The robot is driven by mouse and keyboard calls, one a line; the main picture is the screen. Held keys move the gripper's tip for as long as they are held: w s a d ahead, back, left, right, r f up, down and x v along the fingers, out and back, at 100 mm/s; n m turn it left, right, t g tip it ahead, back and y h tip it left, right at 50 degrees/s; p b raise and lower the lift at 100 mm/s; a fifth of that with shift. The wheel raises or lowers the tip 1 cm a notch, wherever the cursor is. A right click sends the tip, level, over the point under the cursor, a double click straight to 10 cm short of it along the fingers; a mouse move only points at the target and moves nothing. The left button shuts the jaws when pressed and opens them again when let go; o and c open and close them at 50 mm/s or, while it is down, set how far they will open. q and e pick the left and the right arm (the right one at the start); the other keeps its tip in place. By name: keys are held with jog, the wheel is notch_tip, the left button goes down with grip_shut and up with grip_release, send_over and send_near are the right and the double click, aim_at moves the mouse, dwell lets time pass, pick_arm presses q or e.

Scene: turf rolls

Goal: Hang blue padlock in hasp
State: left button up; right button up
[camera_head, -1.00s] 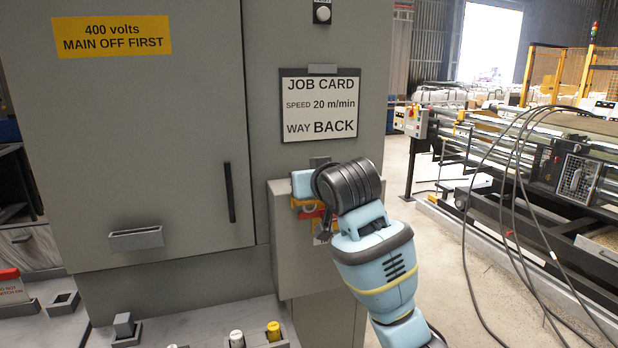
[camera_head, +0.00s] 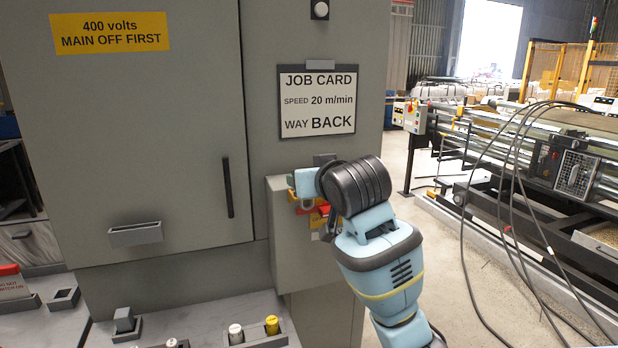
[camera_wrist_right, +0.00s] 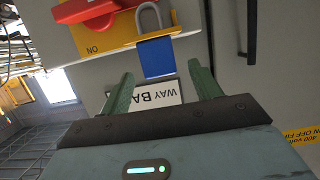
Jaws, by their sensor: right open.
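The blue padlock (camera_wrist_right: 156,58) shows in the right wrist view, with its grey shackle (camera_wrist_right: 149,17) in front of a yellow plate (camera_wrist_right: 125,28). The red switch handle (camera_wrist_right: 88,9) is beside it. My right gripper (camera_wrist_right: 162,70) is open, with one green finger on each side of the padlock's body. I see no clear contact; whether the shackle passes through the hasp I cannot tell. In the head view my right wrist covers much of the red and yellow switch area (camera_head: 318,218) and hides the padlock. My left gripper is not in view.
The switch box (camera_head: 283,240) stands out from a grey cabinet (camera_head: 130,180) with a black handle (camera_head: 228,188). A job card (camera_head: 317,100) hangs above. A sloping panel with knobs (camera_head: 272,325) lies below. Hanging cables (camera_head: 465,215) and machinery are on the right.

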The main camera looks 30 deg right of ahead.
jog(key=shift+v, duration=2.2)
jog(key=shift+f, duration=0.15)
jog(key=s+a+f+n+g+y, duration=0.1)
jog(key=s+a+f+g, duration=0.15)
jog(key=f, duration=0.75)
jog(key=s+a+f+n+g, duration=0.1)
jog(key=s+f, duration=0.3)
jog(key=f, duration=0.5)
jog(key=s+a+f+n+g+y, duration=0.1)
jog(key=s+a+f+g, duration=0.15)
jog(key=f, duration=0.75)
jog(key=s+a+f+n+g+y, duration=0.1)
jog(key=s+f+g, duration=0.1)
jog(key=s+f, duration=0.5)
jog(key=s+a+f+g, duration=0.2)
jog(key=s+f, duration=0.2)
jog(key=s, duration=0.6)
jog(key=s+a+f+n+g+y, duration=0.1)
jog(key=s+f+g, duration=0.1)
jog(key=s+f, duration=0.5)
jog(key=w+a+f+t+y, duration=0.1)
jog(key=w+a+f+t, duration=0.1)
jog(key=w+f+t, duration=0.2)
jog(key=shift+w+a+f+t, duration=0.25)
jog(key=shift+f+t, duration=1.45)
jog(key=shift+f, duration=0.35)
